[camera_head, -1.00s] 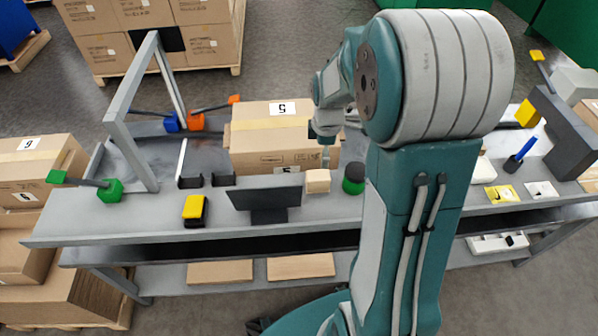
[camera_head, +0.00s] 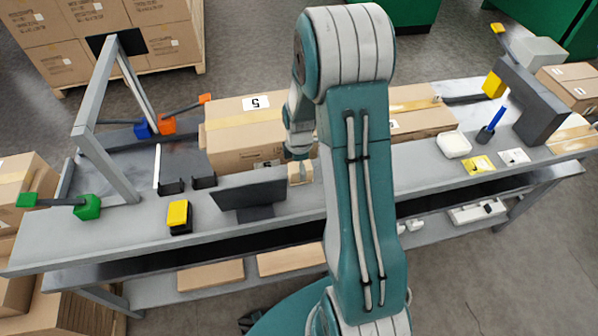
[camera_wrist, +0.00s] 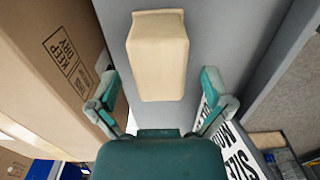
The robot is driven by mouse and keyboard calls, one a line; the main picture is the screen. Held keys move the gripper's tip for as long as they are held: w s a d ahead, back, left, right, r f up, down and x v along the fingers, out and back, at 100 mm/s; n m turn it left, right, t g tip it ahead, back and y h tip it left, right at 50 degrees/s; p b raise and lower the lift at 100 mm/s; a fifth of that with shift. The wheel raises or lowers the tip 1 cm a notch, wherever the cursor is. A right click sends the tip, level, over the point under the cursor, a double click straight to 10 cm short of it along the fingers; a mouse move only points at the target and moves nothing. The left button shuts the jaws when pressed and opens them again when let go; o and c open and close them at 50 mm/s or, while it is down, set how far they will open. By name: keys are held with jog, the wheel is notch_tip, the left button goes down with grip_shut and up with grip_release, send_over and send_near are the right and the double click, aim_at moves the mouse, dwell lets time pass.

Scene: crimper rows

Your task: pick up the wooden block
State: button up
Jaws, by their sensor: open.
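The wooden block (camera_head: 300,173) is a small pale piece on the grey workbench, in front of a large cardboard box, partly hidden by my gripper in the head view. In the wrist view the block (camera_wrist: 157,55) is upper centre, beyond the palm and roughly midway between the finger lines. My gripper (camera_wrist: 159,84) is open, one teal finger to each side, with nothing held. In the head view my gripper (camera_head: 299,153) is just above the block; I cannot tell whether it touches.
A cardboard box (camera_head: 235,142) stands close behind the block. A dark panel on a stand (camera_head: 250,194) is close at its left; a lettered panel (camera_wrist: 236,150) is beside the right finger. A yellow-and-black item (camera_head: 179,217) sits further left. My arm hides the bench right of the block.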

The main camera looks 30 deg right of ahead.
jog(key=shift+d+f, duration=0.25)
jog(key=shift+f, duration=0.8)
jog(key=shift+c, duration=0.3)
jog(key=shift+a, duration=0.1)
jog(key=c, duration=1.2)
jog(key=shift+r, duration=0.1)
